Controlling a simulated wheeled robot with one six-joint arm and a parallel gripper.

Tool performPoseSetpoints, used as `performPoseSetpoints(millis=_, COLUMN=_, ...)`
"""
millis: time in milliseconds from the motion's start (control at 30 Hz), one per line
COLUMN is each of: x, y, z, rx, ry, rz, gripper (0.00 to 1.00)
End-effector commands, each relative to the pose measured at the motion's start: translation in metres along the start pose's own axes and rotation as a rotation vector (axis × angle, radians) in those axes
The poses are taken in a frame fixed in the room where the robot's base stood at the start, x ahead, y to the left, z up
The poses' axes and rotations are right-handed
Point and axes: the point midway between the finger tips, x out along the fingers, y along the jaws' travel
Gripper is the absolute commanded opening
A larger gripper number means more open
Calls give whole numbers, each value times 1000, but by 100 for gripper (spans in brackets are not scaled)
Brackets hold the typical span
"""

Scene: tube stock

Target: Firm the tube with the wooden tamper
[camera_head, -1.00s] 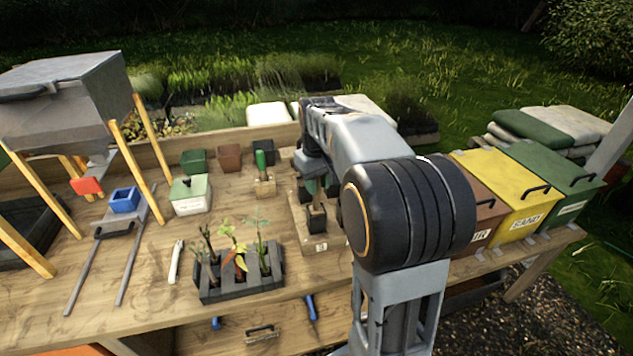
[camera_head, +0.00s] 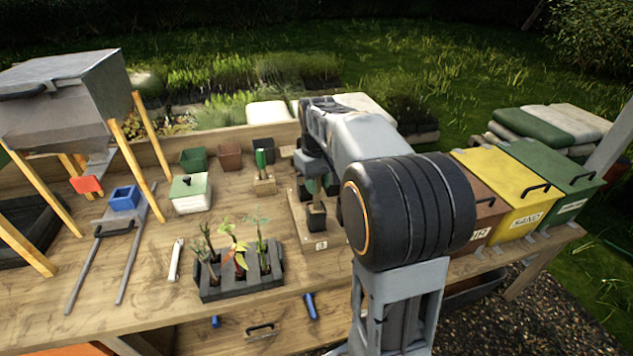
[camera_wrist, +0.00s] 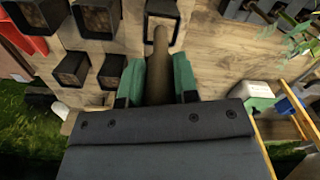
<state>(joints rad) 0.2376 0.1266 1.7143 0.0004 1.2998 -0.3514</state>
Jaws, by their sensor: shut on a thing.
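My gripper (camera_wrist: 159,78), with green finger pads, is shut on the brown wooden tamper (camera_wrist: 160,50) in the wrist view. The tamper's far end points at a black square tube (camera_wrist: 163,9) and overlaps its mouth; I cannot tell how deep it sits. In the head view a black tube (camera_head: 317,221) stands upright on a wooden board (camera_head: 320,243) with a numbered label. A brown shaft (camera_head: 316,203) shows just above this tube. My arm hides most of the gripper there.
Other black tubes (camera_wrist: 97,17) stand beside it in the wrist view. A black rack of seedlings (camera_head: 240,283) is in front left. A dibber with a green handle (camera_head: 261,160) stands in a wooden block behind. Brown, yellow (camera_head: 498,187) and green bins stand at right.

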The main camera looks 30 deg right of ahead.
Motion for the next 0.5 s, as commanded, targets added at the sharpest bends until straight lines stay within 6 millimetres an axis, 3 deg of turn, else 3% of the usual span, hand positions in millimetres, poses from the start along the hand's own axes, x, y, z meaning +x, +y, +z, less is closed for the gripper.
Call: performPoseSetpoints(millis=500, x=4, y=0, z=0, rx=0, ry=1, rz=0, gripper=0)
